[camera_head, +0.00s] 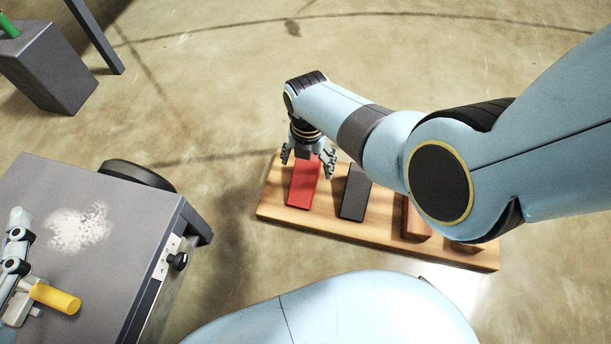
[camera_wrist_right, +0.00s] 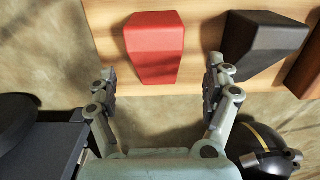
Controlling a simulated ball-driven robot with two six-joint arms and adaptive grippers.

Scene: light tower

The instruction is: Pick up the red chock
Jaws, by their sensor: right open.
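The red chock (camera_head: 303,184) is a wedge-shaped block at the left end of a wooden board (camera_head: 268,206) on the floor. My right gripper (camera_head: 308,160) is open over the far end of the red chock, its fingers apart on either side. In the right wrist view, the red chock (camera_wrist_right: 154,45) lies ahead between the open fingertips (camera_wrist_right: 161,80), with no visible contact. My left gripper (camera_head: 16,262) is partly in view at the left edge, beside a yellow cylinder (camera_head: 55,298); whether it grips the cylinder is unclear.
A black chock (camera_head: 355,192) sits right of the red one, with a brownish-orange block (camera_head: 415,220) further right, partly behind my arm. A grey cart (camera_head: 110,240) with white powder (camera_head: 80,227) stands left. A grey box (camera_head: 50,68) is at upper left. Open floor lies beyond the board.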

